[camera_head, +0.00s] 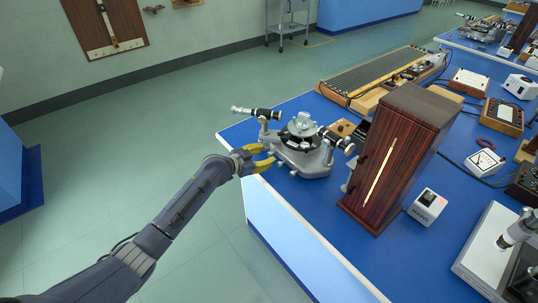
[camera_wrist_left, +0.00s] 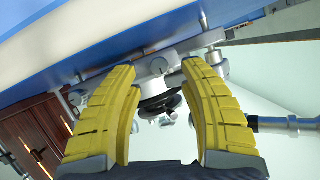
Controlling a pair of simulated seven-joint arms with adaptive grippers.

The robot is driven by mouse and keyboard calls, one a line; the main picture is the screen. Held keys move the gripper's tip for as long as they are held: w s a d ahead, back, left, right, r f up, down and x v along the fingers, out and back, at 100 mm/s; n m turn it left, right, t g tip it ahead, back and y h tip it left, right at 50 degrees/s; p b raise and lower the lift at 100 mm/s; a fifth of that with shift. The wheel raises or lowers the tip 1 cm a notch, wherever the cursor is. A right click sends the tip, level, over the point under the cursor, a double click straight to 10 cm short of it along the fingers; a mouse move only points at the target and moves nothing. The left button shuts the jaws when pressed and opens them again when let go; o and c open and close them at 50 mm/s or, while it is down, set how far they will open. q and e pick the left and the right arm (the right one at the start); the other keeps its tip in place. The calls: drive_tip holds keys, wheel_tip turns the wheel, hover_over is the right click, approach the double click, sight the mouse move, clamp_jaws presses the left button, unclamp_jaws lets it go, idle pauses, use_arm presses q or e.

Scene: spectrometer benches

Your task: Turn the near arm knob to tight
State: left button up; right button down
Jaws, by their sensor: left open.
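A grey spectrometer (camera_head: 303,158) with a round central table and black-and-silver tubes stands at the near left corner of the blue bench. My left gripper (camera_head: 265,156), with yellow fingers, is at the spectrometer's left side, just by its base. Its fingers are open and it holds nothing. In the left wrist view, the fingers (camera_wrist_left: 160,76) stand on either side of part of the spectrometer (camera_wrist_left: 158,68), with dark round parts seen between them. I cannot tell for sure which small part is the near arm knob, or whether the fingers touch anything. My right gripper is not in view.
A tall dark wooden box (camera_head: 400,155) stands right of the spectrometer, with a small white meter (camera_head: 427,207) beside it. A long ribbed wooden-framed unit (camera_head: 380,78) lies behind. The bench edge is close to my left gripper; the floor (camera_head: 110,160) to its left is clear.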

sight(270, 154)
use_arm(q)
drive_tip(key=shift+x, duration=1.4)
clamp_jaws()
